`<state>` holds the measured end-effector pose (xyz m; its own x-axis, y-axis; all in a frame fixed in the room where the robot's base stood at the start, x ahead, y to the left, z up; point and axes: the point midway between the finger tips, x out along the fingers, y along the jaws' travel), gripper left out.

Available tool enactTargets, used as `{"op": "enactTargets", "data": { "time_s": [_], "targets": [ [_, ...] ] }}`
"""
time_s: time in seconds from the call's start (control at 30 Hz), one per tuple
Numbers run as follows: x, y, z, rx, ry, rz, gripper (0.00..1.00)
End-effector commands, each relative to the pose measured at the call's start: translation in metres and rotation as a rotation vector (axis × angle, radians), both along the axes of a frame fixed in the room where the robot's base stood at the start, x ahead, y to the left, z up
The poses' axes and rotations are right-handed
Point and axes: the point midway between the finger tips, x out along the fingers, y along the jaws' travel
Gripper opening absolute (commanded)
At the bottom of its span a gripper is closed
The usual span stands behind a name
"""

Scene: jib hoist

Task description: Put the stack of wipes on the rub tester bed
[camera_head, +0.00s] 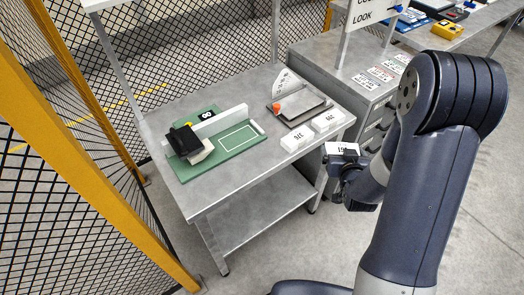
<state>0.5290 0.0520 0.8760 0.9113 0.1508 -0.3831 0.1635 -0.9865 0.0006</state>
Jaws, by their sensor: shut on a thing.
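My gripper (344,163) is shut on a small white stack of wipes (342,149) with dark print on it. It holds the stack in the air, beyond the right front edge of the table in the picture. The rub tester (213,143) stands on the left of the table. It has a green base, a pale upright bar and a black-topped head at its left end. Its bed (238,138) is the green area with a white rectangle outline, and nothing lies inside that outline. My gripper is to the right of the bed and apart from it. My fingers are partly hidden by the wrist.
Two white labelled blocks, one nearer (297,141) and one farther (327,121), sit at the table's right edge. Behind them is a grey flat device (300,107) with an orange item on it. A grey drawer cabinet (340,80) and mesh fence flank the table (210,199). Its front strip is clear.

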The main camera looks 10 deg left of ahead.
Motion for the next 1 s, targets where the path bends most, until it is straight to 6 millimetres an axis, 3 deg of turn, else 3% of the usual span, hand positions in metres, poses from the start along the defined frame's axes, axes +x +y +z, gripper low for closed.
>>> {"op": "enactTargets", "data": {
  "time_s": [0.03,0.2,0.3,0.43,0.63,1.0],
  "targets": [
    [0.002,0.026,0.007,0.0,-0.005,0.077,0.69],
    [-0.005,0.115,0.024,-0.001,-0.006,0.356,0.69],
    [-0.017,0.162,0.033,-0.001,-0.005,0.507,0.69],
    [-0.034,0.205,0.041,0.0,-0.004,0.655,0.69],
    [-0.05,0.237,0.047,0.0,-0.002,0.772,0.69],
    [-0.053,0.241,0.047,0.002,0.001,0.787,0.69]
  ]
}}
